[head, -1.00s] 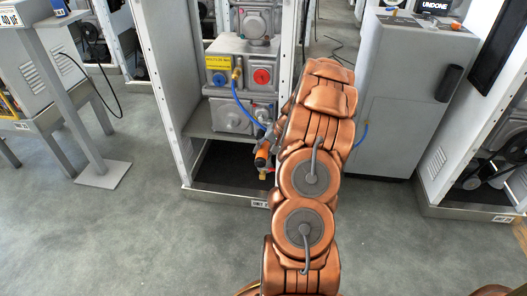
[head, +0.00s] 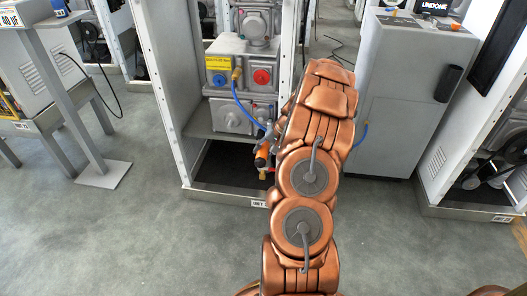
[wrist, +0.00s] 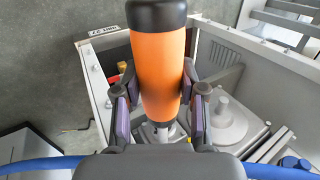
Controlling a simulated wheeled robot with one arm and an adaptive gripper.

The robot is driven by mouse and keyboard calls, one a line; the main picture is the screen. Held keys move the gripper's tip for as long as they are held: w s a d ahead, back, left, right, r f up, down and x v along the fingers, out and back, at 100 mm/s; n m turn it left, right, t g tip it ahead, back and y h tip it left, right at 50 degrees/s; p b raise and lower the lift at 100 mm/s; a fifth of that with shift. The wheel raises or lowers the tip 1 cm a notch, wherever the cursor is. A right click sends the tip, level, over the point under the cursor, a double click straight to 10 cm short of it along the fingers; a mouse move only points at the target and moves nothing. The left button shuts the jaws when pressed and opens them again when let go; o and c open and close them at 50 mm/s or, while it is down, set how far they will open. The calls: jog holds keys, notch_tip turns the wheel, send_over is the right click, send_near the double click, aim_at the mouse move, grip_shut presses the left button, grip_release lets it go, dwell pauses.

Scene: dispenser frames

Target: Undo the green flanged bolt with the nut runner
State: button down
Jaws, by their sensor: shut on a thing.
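My gripper (wrist: 159,108) is shut on the nut runner (wrist: 160,65), an orange cylinder with black ends. The purple-grey finger pads press on both its sides. In the head view the nut runner (head: 262,156) shows in front of the open lower bay of the white frame, left of my arm, which hides most of my gripper. A blue hose (head: 242,107) leads from a brass fitting on the frame down toward it. I cannot make out a green flanged bolt in either view. The nut runner's body hides what lies behind it in the wrist view.
Grey housings (head: 230,116) sit on the frame's shelf, with a blue knob (head: 219,78) and a red knob (head: 262,76) above. The frame's white upright (head: 163,85) stands on the left. Floor in front is clear.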

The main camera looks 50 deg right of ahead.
aim_at(263, 160)
jog(key=shift+w+d+p, duration=0.35)
jog(key=shift+d, duration=0.2)
dwell(1.4)
jog(key=shift+s+a+r, duration=0.1)
dwell(0.5)
jog(key=shift+s+a, duration=0.65)
jog(key=shift+a, duration=0.35)
jog(key=shift+s+a, duration=0.7)
jog(key=shift+a, duration=0.3)
jog(key=shift+s+a, duration=0.65)
jog(key=shift+a, duration=0.35)
